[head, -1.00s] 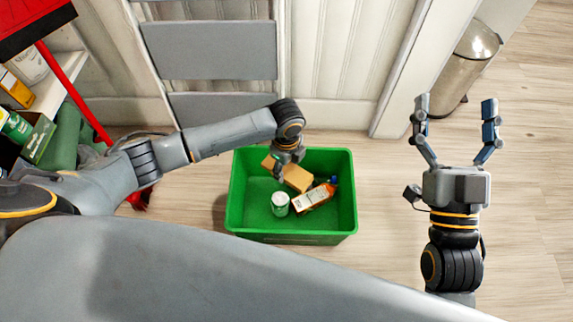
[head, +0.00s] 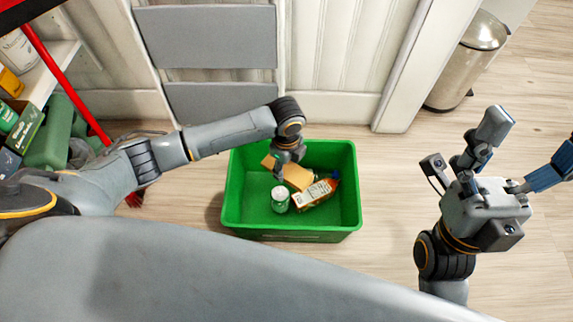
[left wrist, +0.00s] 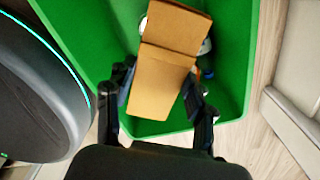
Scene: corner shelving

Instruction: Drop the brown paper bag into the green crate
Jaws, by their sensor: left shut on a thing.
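The brown paper bag (head: 298,177) shows in the head view at my left gripper (head: 283,172), over the green crate (head: 342,232). My left gripper is shut on the bag; in the left wrist view the bag (left wrist: 160,85) sits between the two fingers (left wrist: 157,76), with the crate (left wrist: 95,30) below it. The bag's exact height above the crate floor is hard to tell. My right gripper (head: 533,140) is open and empty over the floor at the right, its far finger partly cut off by the picture edge.
A green can (head: 280,199) stands in the crate, and an orange bottle (head: 316,191) with a blue cap lies beside it. A metal bin (head: 467,62) stands at the upper right. A red broom handle (head: 70,88) and a stocked shelf are at the left. Floor right of the crate is clear.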

